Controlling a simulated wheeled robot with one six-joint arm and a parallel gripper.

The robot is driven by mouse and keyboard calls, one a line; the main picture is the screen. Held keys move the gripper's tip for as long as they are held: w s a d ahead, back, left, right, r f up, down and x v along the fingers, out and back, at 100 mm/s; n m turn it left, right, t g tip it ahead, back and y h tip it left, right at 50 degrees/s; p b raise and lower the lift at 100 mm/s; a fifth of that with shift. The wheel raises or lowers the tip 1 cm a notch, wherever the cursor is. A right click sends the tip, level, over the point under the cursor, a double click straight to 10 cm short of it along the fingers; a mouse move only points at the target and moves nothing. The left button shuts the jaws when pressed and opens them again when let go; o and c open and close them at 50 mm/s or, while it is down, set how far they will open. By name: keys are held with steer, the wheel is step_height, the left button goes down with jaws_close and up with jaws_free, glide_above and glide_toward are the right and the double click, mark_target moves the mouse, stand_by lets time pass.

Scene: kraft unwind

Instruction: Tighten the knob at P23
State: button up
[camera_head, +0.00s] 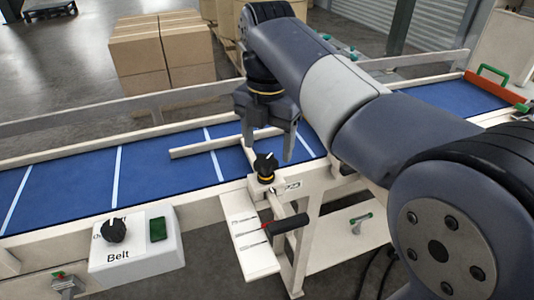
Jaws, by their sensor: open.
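The knob (265,166) is black with a yellow ring at its base. It stands upright on a cream bracket at the near rail of the conveyor, beside a small label (292,186) that seems to read P23. My gripper (268,149) points down with its two fingers apart and nothing between them. It is above the knob, with the knob's top showing just below and between the fingertips. I cannot tell whether the fingers touch it or how far behind it they are.
A blue conveyor belt (80,185) with white lines runs behind the knob. A white Belt control box (136,258) has a black dial and a green button. A black and red handle (288,224) lies by a cream plate (252,262). Cardboard boxes (160,50) stand behind.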

mark_target(265, 164)
steer(key=shift+f, duration=1.4)
steer(key=shift+c, duration=0.4)
steer(key=c, duration=0.9)
